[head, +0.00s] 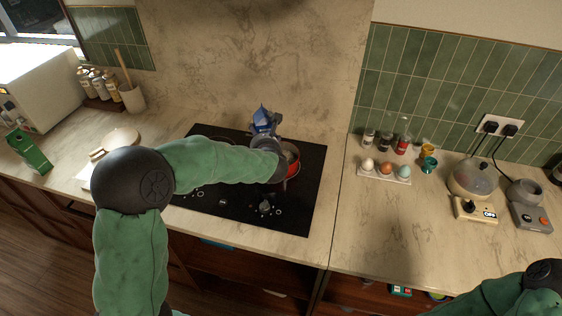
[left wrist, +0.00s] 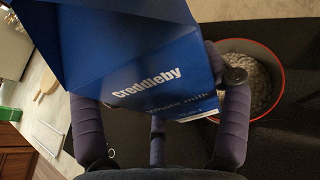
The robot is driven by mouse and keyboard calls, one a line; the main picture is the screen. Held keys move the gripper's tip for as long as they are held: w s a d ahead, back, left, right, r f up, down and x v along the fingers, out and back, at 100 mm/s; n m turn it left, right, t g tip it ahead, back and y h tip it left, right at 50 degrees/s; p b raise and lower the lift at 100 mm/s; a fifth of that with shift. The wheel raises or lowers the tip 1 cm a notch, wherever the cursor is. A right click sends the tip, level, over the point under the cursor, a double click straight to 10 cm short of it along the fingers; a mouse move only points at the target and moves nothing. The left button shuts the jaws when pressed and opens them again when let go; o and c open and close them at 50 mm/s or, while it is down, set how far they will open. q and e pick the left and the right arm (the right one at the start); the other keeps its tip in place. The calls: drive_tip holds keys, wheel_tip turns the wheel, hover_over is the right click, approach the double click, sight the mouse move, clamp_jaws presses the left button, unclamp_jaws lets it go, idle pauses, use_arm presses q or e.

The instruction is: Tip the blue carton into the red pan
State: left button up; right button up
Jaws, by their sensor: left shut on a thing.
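The blue carton (left wrist: 140,65), printed "creddleby whole milk", fills the top of the left wrist view. In the head view it shows as a small blue shape (head: 262,121) above the black cooktop. My left gripper (left wrist: 160,110) is shut on the carton, with fingers on both sides of it. The red pan (left wrist: 268,80) is right of the carton in the left wrist view and holds pale, lumpy or bubbly contents. In the head view the pan (head: 293,170) is mostly hidden behind my left gripper (head: 266,143). My right arm shows only at the lower right corner; its gripper is not visible.
The pan stands on the black cooktop (head: 290,217). A green carton (head: 30,152) and a white board (head: 95,165) are to the left. An egg holder (head: 383,175), spice jars and two small appliances stand right. The front right counter (head: 375,240) is clear.

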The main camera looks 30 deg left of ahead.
sight(261, 130)
use_arm(q)
drive_tip(key=shift+r+p, duration=1.3)
drive_tip(key=shift+r, duration=0.9)
